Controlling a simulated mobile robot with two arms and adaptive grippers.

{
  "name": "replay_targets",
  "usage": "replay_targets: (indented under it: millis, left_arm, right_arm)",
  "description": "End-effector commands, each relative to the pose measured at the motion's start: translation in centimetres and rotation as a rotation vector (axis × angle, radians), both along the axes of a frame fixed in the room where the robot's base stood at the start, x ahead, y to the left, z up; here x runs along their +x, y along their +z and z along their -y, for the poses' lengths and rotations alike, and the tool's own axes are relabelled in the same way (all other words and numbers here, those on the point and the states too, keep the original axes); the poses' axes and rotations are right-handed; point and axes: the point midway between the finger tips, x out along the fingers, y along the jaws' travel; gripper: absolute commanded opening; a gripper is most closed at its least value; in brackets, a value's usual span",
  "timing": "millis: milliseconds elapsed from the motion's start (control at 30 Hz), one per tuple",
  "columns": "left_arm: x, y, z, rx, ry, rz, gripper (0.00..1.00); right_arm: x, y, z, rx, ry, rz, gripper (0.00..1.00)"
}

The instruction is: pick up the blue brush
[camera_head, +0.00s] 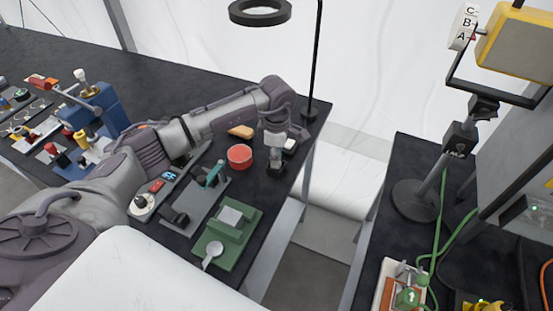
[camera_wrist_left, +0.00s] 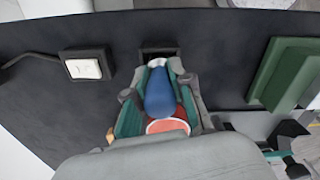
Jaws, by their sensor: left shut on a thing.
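My left gripper (camera_head: 275,165) reaches over the far right part of the black table and points down near its edge. In the left wrist view, the gripper (camera_wrist_left: 158,80) is shut on the blue brush (camera_wrist_left: 160,92), whose rounded blue body shows between the fingers with a pale end beyond it. In the head view the brush is hidden by the gripper and arm. I cannot tell whether the brush touches the table. My right gripper is not in view.
A red round dish (camera_head: 239,156) stands just left of the gripper. A small white-topped block (camera_head: 290,145) lies beside it. A green fixture (camera_head: 226,236) and grey tool mounts are nearer. A black lamp pole (camera_head: 316,60) rises behind. A gap separates the right table (camera_head: 385,225).

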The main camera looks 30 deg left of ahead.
Motion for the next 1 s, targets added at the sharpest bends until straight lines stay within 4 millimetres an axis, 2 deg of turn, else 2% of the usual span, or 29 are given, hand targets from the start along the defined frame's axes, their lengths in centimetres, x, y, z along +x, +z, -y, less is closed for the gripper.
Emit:
replay_targets:
  millis: [167, 367, 700, 1000]
  left_arm:
    - [0.1, 1.1, 0.0, 0.000, 0.000, 0.004, 0.00]
    - [0.1, 4.1, 0.3, 0.000, -0.003, 0.006, 0.00]
    - [-1.5, 8.0, 7.0, 0.000, -0.006, 0.005, 0.00]
    - [-2.3, 10.4, 10.7, -0.001, -0.002, 0.003, 0.00]
  right_arm:
    - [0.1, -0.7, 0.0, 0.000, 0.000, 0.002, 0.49]
    - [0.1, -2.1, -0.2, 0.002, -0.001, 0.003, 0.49]
    - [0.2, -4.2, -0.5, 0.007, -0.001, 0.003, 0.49]
    - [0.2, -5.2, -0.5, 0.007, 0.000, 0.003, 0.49]
